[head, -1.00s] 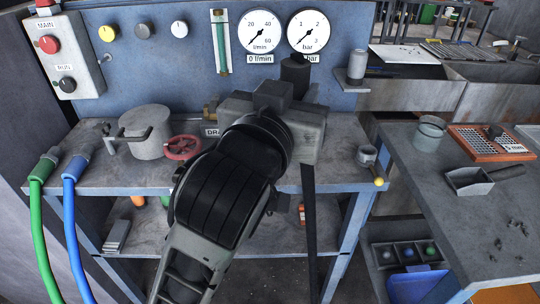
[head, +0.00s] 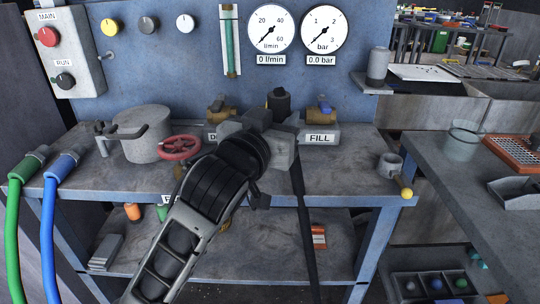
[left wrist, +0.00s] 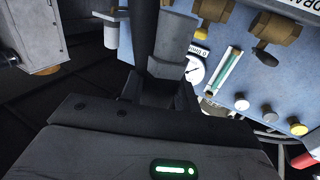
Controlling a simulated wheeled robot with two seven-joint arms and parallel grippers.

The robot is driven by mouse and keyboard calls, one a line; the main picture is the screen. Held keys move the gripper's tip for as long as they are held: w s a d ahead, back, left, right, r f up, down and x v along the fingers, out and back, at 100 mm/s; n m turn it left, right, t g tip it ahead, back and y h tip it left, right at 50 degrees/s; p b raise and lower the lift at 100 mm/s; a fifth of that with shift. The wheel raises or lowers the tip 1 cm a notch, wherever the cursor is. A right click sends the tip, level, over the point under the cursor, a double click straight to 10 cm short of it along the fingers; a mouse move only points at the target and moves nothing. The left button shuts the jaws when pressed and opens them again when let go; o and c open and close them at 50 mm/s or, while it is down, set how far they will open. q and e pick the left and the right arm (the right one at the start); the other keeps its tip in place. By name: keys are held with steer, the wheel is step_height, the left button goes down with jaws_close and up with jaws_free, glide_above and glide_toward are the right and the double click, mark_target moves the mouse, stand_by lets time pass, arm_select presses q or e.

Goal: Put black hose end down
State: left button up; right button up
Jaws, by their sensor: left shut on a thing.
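My left gripper (head: 279,128) is shut on the black hose end (head: 279,101), whose dark top sticks up above the jaws. The black hose (head: 304,220) hangs down from the gripper past the bench's front edge. In the left wrist view the hose end (left wrist: 146,28) rises between the fingers of the left gripper (left wrist: 165,82). In the head view the gripper is in front of the valve blocks, between the two brass valves. I cannot tell whether the hose end touches anything. My right gripper is not in view.
The bench (head: 110,178) carries a grey pot (head: 143,137), a red handwheel (head: 175,148) and a FILL valve (head: 323,112). Green (head: 14,240) and blue (head: 48,245) hoses hang at the left. Bare bench top lies right of the gripper.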

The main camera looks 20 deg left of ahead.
arm_select(q)
steer(key=w+f+b, duration=0.1)
steer(key=f, duration=0.1)
steer(key=w+a+f, duration=0.1)
steer(key=f, duration=0.2)
steer(key=w+a+f+b, duration=0.1)
steer(key=f, duration=0.2)
steer(key=shift+a+f+b, duration=0.15)
steer(key=shift+a+b, duration=0.1)
steer(key=shift+b, duration=0.05)
steer(key=shift+w, duration=0.1)
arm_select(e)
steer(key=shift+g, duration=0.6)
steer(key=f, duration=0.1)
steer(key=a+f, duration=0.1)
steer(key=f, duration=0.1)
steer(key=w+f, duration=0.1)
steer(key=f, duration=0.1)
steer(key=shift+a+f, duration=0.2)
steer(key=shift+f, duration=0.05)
arm_select(q)
steer(key=o, duration=1.1)
steer(key=shift+f, duration=0.15)
